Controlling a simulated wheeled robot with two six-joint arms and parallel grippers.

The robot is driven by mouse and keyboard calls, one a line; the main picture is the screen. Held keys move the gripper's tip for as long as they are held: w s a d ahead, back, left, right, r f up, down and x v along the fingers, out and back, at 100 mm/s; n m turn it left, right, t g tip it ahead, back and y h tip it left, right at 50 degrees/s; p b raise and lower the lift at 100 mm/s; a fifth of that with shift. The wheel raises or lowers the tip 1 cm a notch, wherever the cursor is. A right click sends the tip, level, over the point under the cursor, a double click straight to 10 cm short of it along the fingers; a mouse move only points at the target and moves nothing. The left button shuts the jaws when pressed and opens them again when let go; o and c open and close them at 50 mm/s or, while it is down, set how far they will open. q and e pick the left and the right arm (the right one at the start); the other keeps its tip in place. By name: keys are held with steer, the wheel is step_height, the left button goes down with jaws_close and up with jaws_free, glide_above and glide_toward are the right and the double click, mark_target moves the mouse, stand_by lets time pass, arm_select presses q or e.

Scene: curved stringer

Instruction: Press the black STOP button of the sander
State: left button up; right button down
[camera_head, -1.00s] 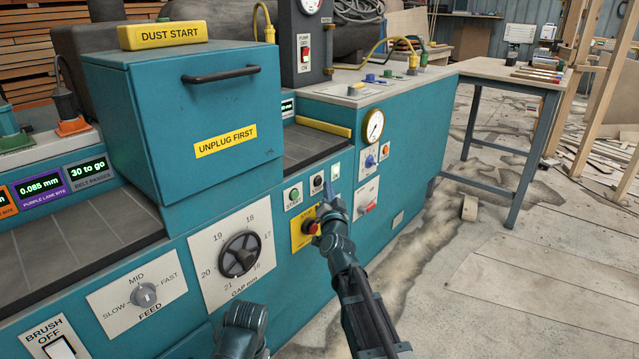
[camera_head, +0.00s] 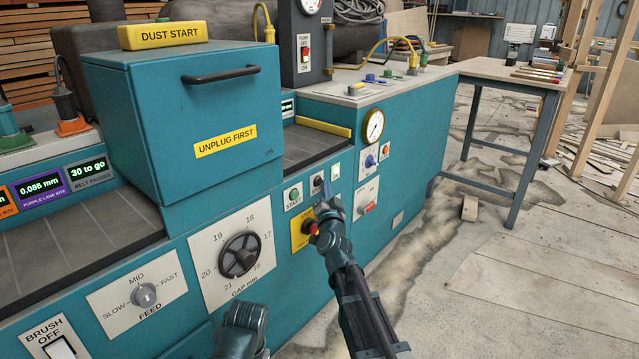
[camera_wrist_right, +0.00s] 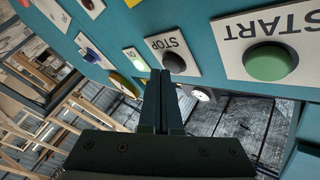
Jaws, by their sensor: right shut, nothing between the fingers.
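The black STOP button (camera_wrist_right: 174,62) sits on a white plate on the sander's teal front. In the head view the dark button (camera_head: 317,184) shows just left of my right gripper's fingers. My right gripper (camera_head: 326,188) is shut and empty, pointing at the panel. In the right wrist view its closed fingertips (camera_wrist_right: 160,73) appear beside the STOP button, on the side away from START. I cannot tell whether they touch the panel. The green START button (camera_wrist_right: 268,62) is beside the STOP plate.
A red button on a yellow plate (camera_head: 299,240) is just below, partly behind my right gripper. A gap handwheel (camera_head: 239,255) and a feed knob (camera_head: 145,295) are to the left. A red switch (camera_head: 369,209) is to the right.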

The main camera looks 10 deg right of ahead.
steer(key=shift+w+a, duration=0.25)
steer(key=shift+w, duration=0.1)
stand_by(0.7)
steer(key=shift+s, duration=0.1)
stand_by(0.4)
steer(key=shift+s+d, duration=0.5)
steer(key=shift+s, duration=0.1)
steer(key=s+d, duration=0.1)
steer(key=s, duration=0.1)
steer(key=s+d, duration=0.2)
stand_by(0.4)
stand_by(0.6)
